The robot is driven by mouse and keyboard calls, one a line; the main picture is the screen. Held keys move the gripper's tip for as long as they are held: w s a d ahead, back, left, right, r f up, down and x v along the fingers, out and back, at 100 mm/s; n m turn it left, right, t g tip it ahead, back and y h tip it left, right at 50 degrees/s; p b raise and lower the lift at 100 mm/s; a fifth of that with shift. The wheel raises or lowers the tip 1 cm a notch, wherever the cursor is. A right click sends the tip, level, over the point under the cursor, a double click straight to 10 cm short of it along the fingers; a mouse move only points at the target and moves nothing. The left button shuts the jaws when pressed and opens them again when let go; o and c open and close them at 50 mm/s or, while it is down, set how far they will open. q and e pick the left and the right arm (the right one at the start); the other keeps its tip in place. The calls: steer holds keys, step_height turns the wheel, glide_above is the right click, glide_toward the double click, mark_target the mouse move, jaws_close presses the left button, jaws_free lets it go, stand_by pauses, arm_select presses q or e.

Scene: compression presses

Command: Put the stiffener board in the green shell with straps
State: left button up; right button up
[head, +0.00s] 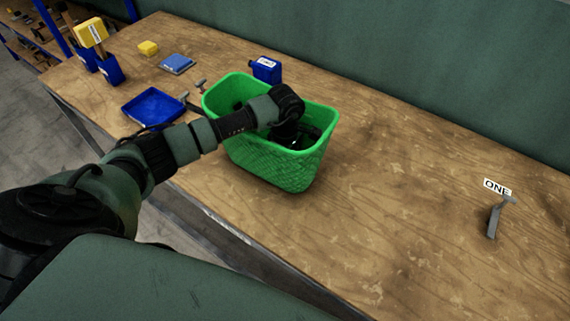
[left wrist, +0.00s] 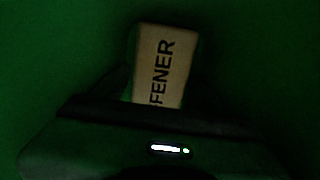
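The green shell (head: 268,166) is an open-topped green container standing upright on the wooden workbench in the head view. My left arm comes in from the left over its rim, and my left gripper (head: 295,137) is down inside it, with its fingertips hidden by the walls. In the dark left wrist view, the pale stiffener board (left wrist: 164,66) shows with the letters "FENER". It lies between the dark fingers of the left gripper; whether they press on it is too dark to tell. Dark green walls surround it. My right gripper is not in view.
The bench between is clear.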

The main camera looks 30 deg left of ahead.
arm_select(q)
steer(key=shift+r, duration=0.25)
steer(key=shift+w+r, duration=0.1)
steer(key=shift+r, duration=0.2)
step_height(320, 180, up, 11)
steer(key=b, duration=0.2)
steer(key=shift+r, duration=0.15)
